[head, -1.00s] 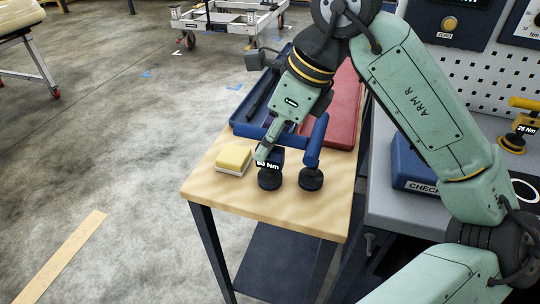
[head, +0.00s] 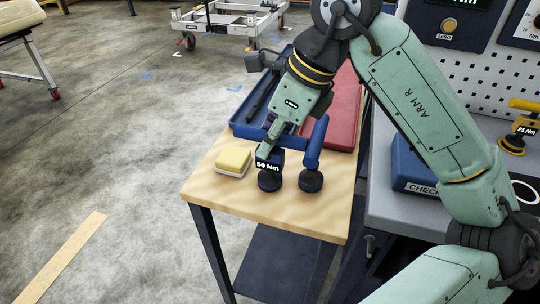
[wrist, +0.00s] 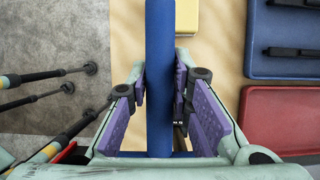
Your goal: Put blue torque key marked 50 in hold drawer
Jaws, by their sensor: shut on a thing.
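The blue torque key marked 50 (head: 268,166) stands upright on its black round base at the front of the wooden bench top. My gripper (head: 266,152) is at its upper part and is shut on it. In the wrist view its blue bar (wrist: 160,60) runs between the purple pads of my gripper (wrist: 162,100). A second blue torque key (head: 312,158) stands just to the right; its marking is not visible. I cannot make out the hold drawer in these views.
A yellow block (head: 233,161) lies left of the keys. Behind are a blue tray (head: 238,128) and a red tray (head: 343,125). A grey worktop to the right holds a blue box (head: 412,170) and a yellow 25 Nm key (head: 512,143). Open floor lies left.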

